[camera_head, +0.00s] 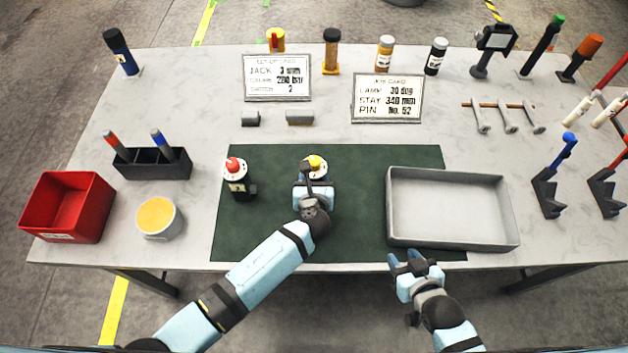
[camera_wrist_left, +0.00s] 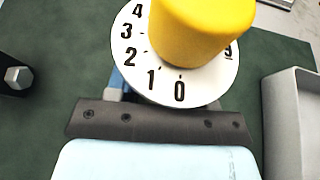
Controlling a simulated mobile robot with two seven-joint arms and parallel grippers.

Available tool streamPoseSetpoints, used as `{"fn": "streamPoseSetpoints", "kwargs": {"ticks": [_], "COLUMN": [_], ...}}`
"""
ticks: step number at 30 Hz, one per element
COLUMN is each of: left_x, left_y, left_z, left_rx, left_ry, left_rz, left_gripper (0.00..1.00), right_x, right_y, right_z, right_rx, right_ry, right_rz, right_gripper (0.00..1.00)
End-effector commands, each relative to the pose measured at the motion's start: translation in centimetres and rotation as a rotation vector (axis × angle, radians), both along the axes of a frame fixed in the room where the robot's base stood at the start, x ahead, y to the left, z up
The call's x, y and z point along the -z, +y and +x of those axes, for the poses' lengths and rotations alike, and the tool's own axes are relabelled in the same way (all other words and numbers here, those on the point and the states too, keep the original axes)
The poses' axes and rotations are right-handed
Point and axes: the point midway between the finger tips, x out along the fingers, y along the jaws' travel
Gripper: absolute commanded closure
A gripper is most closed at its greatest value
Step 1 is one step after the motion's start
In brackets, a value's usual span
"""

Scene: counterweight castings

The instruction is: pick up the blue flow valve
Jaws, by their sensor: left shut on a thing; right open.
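A flow valve with a yellow knob and white numbered dial (camera_head: 316,162) is upright on the dark green mat. Its knob (camera_wrist_left: 200,25) and dial fill the upper left wrist view. Its body is mostly hidden; a blue sliver shows under the dial. My left gripper (camera_head: 315,182) is shut on this valve, below the dial. A second valve with a red knob and black body (camera_head: 237,180) stands to its left on the mat. My right gripper (camera_head: 417,262) is open and empty at the table's front edge, below the grey tray.
The green mat (camera_head: 270,215) has bare room around the valves. A grey tray (camera_head: 452,240) lies at its right. A yellow-topped tub (camera_head: 158,218), red bin (camera_head: 66,207) and black holder (camera_head: 150,165) stand left. Two cards (camera_head: 277,78) stand behind.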

Motion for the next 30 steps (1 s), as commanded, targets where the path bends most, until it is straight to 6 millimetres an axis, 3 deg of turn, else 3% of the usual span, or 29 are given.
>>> {"fn": "streamPoseSetpoints", "kwargs": {"ticks": [5,12,18,24,30], "left_x": [-3.6,-10.7,-15.4,-18.2,-19.1], "left_y": [-0.1,0.0,-0.1,-0.1,0.0], "left_z": [0.1,0.1,0.1,0.1,0.0], "left_rx": [0.001,0.002,0.003,0.002,0.002], "left_ry": [-0.007,-0.008,-0.008,-0.005,-0.003], "left_rz": [-0.005,-0.005,-0.004,-0.003,-0.001], "left_gripper": [0.94,0.94,0.94,0.94,0.94], "right_x": [-0.1,0.2,0.4,0.4,0.4], "right_y": [-0.1,-0.1,-0.1,-0.2,-0.4], "right_z": [0.0,-0.3,-0.4,-0.4,-0.5], "right_rx": [0.008,0.012,0.010,0.000,-0.007], "right_ry": [0.004,0.012,0.013,0.010,0.009], "right_rz": [0.004,0.007,0.003,-0.004,-0.011], "right_gripper": [0.57,0.57,0.57,0.57,0.57]}}
